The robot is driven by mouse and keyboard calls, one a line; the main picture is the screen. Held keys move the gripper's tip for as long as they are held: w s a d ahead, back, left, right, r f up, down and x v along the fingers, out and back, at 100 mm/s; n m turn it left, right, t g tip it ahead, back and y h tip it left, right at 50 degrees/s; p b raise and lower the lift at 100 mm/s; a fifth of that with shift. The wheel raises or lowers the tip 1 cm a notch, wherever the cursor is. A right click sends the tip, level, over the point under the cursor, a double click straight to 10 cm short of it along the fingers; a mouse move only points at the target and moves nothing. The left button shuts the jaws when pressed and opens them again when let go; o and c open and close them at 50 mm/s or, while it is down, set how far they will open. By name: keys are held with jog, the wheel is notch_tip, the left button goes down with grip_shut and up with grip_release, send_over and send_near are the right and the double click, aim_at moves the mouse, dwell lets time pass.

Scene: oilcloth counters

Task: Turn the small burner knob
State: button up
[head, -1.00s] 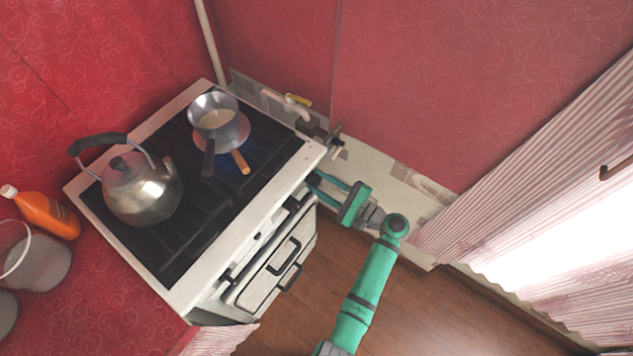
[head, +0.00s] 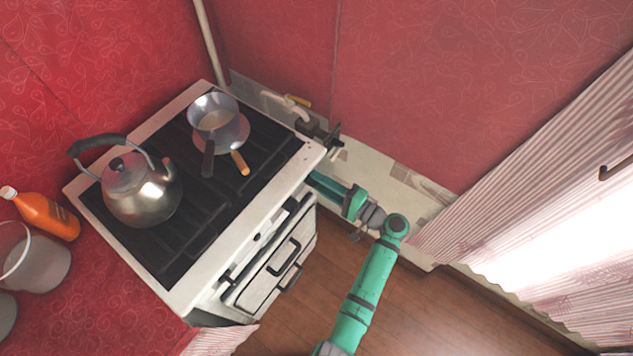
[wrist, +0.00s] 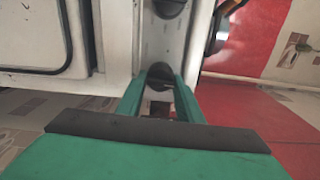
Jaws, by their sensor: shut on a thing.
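The stove's control panel shows in the wrist view with a round dark knob (wrist: 160,77) between the two green fingertips of my gripper (wrist: 160,90). My gripper is shut on this knob, and the fingers hide part of it. A second dark knob (wrist: 169,7) is at the top of the wrist view, apart from the fingers. In the head view my gripper (head: 318,182) is at the stove's front right corner, below the worktop edge, and the gripped knob is hidden. No flame shows at the burners.
An orange bottle (head: 45,214) stands at the left. Pipes and a valve (head: 318,130) are behind the stove's right corner. The floor (head: 410,300) is open.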

jog(key=shift+w+r+n, duration=0.1)
jog(key=shift+r+n, duration=0.05)
jog(key=shift+n, duration=0.25)
jog(key=o, duration=1)
